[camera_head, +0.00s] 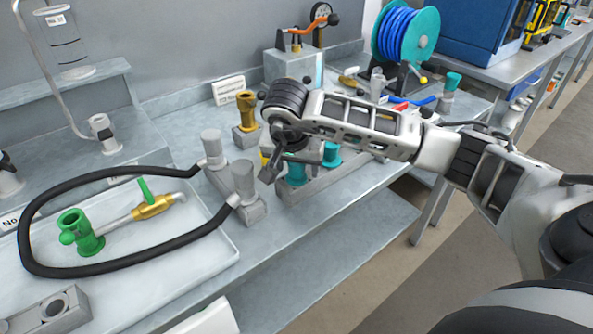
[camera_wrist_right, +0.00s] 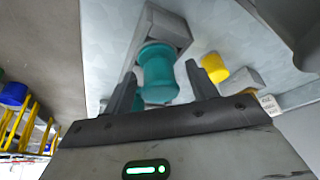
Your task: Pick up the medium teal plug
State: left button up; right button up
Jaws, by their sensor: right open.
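A teal plug (camera_head: 296,174) stands in a grey block on the bench in the head view, partly hidden by my right gripper (camera_head: 292,166). A second teal piece (camera_head: 331,154) stands just to its right; I cannot tell from size alone which is the medium one. In the right wrist view, a teal plug (camera_wrist_right: 158,72) with a wide rim lies between the two open fingers of my right gripper (camera_wrist_right: 163,80). Gaps show beside it, and nothing is gripped. My left gripper is not in view.
A yellow plug (camera_head: 246,108) stands in a block behind the gripper. Grey posts (camera_head: 243,180) with a black hose (camera_head: 130,272) and a tray (camera_head: 150,292) are to the left. A blue hose reel (camera_head: 405,35) stands at the back. The bench's front edge is close.

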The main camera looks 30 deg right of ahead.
jog(key=c, duration=0.9)
jog(key=shift+r, duration=0.2)
